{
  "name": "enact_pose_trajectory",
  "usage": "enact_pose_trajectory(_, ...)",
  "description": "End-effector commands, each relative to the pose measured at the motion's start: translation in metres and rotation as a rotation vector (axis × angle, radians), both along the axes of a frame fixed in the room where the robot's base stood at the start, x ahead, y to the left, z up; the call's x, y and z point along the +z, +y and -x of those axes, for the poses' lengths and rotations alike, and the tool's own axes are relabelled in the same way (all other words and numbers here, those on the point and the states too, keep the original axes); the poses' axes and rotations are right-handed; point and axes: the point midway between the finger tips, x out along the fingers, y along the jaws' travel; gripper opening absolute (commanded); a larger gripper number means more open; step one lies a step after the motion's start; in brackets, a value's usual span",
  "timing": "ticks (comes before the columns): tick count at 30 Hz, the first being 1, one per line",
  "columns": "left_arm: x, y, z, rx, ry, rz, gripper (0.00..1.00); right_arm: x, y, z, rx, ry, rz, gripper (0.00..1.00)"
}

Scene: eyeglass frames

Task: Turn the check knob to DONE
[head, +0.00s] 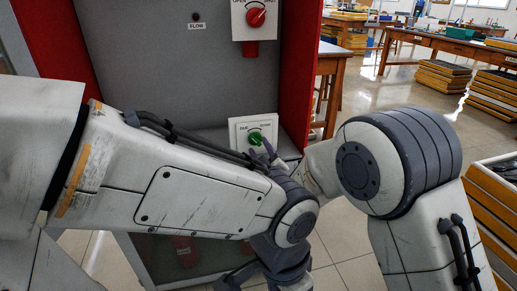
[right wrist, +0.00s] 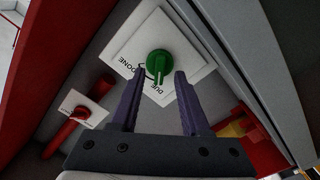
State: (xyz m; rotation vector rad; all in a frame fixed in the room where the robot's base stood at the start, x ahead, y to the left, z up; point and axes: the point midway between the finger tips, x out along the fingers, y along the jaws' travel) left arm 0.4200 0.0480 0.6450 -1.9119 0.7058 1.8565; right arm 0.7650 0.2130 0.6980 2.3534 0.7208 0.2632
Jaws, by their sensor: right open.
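The check knob is green (head: 256,138) on a white plate (head: 237,141) low in the cabinet; DUE is printed on the left and DONE on the right. It also shows in the right wrist view (right wrist: 158,62), its grip bar's lower end near the word DUE. My right gripper (right wrist: 159,72) is open, its purple fingers on either side of the bar's lower end in the picture; I cannot tell whether they touch it. In the head view it (head: 265,150) is partly hidden at the knob. My left arm crosses in front; its gripper's jaws are unclear at the bottom.
A red knob (head: 256,17) on a white plate is higher on the grey panel, beside a FLOW label (head: 196,26). Red cabinet walls (head: 301,75) stand at both sides. Workbenches and stacked yellow-edged trays (head: 440,75) are at the right.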

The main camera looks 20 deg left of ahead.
Motion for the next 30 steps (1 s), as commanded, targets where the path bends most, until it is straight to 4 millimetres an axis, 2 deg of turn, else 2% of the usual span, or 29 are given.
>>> enact_pose_trajectory(6, -0.004, 0.000, 0.000, 0.000, 0.000, 0.000, 0.50, -0.001, 0.010, -0.016, 0.000, 0.000, 0.000, 0.46)
enact_pose_trajectory(15, -0.004, 0.000, 0.000, 0.000, 0.000, 0.000, 0.50, 0.000, 0.011, -0.017, -0.001, 0.001, 0.000, 0.46)
enact_pose_trajectory(17, -0.004, 0.000, 0.000, 0.000, 0.000, 0.000, 0.50, 0.000, 0.011, -0.017, -0.001, 0.001, 0.000, 0.27)
enact_pose_trajectory(19, -0.004, 0.000, 0.000, 0.000, 0.000, 0.000, 0.50, 0.000, 0.011, -0.017, -0.001, 0.001, 0.000, 0.00)
enact_pose_trajectory(30, -0.005, 0.000, 0.000, 0.000, 0.000, 0.000, 0.50, 0.000, 0.011, -0.017, -0.001, 0.014, -0.019, 0.00)
